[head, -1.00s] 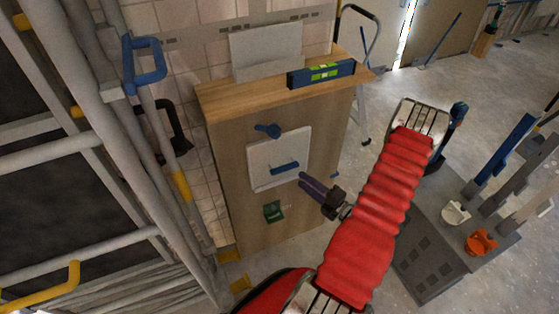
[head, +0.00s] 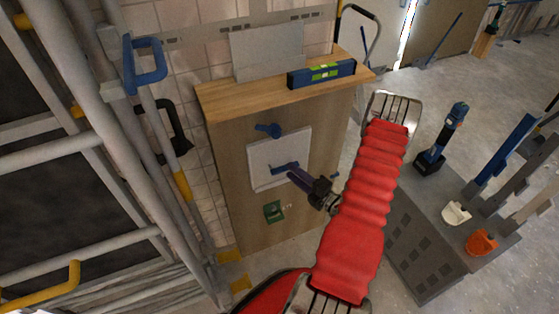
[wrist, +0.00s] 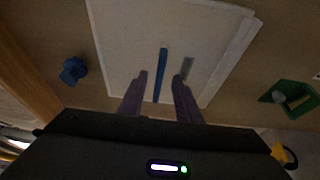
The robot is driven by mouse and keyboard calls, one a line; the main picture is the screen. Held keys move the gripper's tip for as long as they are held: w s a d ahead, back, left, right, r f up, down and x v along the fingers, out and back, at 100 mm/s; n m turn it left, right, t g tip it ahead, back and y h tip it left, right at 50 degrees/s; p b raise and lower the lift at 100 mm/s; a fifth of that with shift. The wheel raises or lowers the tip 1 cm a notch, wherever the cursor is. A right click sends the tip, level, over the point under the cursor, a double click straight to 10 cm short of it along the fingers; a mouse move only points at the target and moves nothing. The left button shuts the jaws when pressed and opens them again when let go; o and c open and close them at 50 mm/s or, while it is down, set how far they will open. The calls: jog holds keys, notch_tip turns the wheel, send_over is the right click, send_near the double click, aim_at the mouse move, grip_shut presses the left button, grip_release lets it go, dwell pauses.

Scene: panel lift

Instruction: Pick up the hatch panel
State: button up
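The hatch panel (head: 267,153) is a white square plate on the front of the wooden cabinet, with a blue bar handle (head: 284,168) on it. In the wrist view the panel (wrist: 130,40) fills the upper middle, and the handle (wrist: 161,75) runs up and down. My gripper (head: 291,169) is at the handle's right part in the head view. In the wrist view its two purple fingers (wrist: 160,78) are apart, one on each side of the handle's near part, with gaps visible. I cannot tell how deep the handle sits between them.
A blue latch knob (head: 268,130) is above the panel and a green fitting (head: 273,211) below it on the wooden cabinet (head: 230,190). A spirit level (head: 321,73) lies on the cabinet top. Scaffold poles (head: 130,120) stand close on the left.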

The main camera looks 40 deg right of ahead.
aim_at(283, 164)
jog(key=shift+w+a, duration=0.1)
jog(key=shift+w, duration=1)
jog(key=shift+c, duration=0.4)
grip_shut()
